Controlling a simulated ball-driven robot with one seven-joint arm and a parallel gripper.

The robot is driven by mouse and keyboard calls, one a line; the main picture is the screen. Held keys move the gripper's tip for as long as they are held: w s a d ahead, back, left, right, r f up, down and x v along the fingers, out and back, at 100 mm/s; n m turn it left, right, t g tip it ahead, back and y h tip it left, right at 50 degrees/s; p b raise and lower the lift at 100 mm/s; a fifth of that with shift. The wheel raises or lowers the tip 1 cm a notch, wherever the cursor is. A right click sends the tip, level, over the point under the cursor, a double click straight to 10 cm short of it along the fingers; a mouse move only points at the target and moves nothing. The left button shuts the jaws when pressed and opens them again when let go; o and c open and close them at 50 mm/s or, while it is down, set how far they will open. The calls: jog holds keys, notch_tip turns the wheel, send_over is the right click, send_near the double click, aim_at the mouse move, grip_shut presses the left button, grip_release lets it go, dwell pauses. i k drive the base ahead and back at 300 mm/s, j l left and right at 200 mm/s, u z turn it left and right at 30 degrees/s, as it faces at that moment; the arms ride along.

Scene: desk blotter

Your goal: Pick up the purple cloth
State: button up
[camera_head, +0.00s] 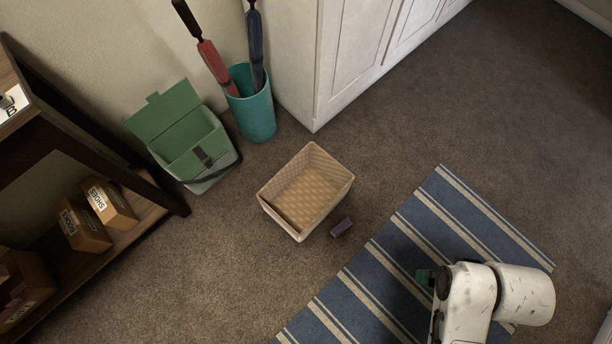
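A small purple cloth (341,227), folded into a compact block, lies on the brown carpet. It is just right of the lower right side of a woven tan basket (333,196), between the basket and the striped rug. My arm, white and worn, reaches in at the lower right above the rug. A small dark green part at its left side may belong to my gripper (424,277). It is apart from the cloth, to its lower right. The fingers cannot be made out, so whether they are open or shut is hidden.
A blue and cream striped rug (395,262) lies at the lower right. A dark shelf (160,190) with boxes is at left, white cabinets (345,60) at the back. Carpet at right is clear.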

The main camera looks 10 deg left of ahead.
aim_at(343, 224)
jog(key=k+j+z, duration=0.25)
jog(key=k+j, duration=0.75)
